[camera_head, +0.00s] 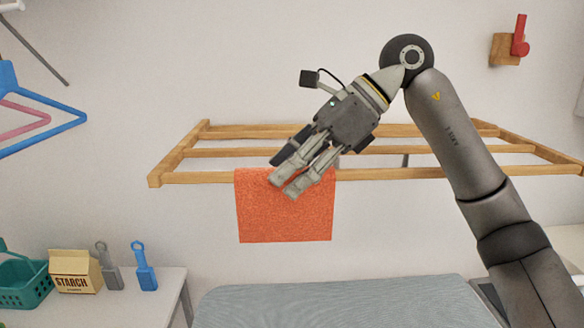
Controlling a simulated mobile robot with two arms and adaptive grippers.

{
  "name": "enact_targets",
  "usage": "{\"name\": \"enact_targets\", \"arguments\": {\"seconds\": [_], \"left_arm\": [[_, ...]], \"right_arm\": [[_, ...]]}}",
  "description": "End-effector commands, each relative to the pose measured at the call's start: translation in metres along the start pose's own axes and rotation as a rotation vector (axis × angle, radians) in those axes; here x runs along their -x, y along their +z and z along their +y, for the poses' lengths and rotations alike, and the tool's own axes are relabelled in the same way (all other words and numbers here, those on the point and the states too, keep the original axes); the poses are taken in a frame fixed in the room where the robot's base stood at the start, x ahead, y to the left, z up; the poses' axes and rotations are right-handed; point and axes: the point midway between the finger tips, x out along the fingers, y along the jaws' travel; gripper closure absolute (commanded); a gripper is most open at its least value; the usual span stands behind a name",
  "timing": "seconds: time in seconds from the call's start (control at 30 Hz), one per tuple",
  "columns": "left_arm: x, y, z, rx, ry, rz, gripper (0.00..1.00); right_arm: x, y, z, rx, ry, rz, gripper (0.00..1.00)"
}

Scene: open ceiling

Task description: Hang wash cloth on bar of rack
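The orange-red wash cloth (285,222) hangs over the front bar of the wooden rack (400,173), left of the middle, with its lower part hanging straight down in front. My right gripper (284,187) reaches in from the upper right, its fingers pointing down and left across the cloth's top edge. The fingertips overlap the cloth at the bar and lie close together. I cannot tell whether they pinch the cloth or are just in front of it. The cloth's part behind the bar is hidden. My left gripper is not in view.
Blue and pink hangers (62,122) hang at the left. A grey padded surface (330,300) lies below the rack. A white table (125,305) holds a teal basket (38,292), a starch box (74,270) and brushes (146,275). A red hook (520,38) is on the wall.

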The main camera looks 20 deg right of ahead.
Motion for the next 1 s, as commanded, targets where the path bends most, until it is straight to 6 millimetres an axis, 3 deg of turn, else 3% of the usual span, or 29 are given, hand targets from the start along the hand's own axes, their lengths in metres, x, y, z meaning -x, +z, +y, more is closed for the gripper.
{"name": "enact_targets", "arguments": {"seconds": [0.47,1.0], "left_arm": [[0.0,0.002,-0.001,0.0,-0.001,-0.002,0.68],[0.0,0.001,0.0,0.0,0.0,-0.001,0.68]], "right_arm": [[0.007,0.0,0.0,-0.001,-0.002,-0.001,0.42],[0.107,0.0,-0.001,-0.001,-0.002,-0.001,0.42]]}}
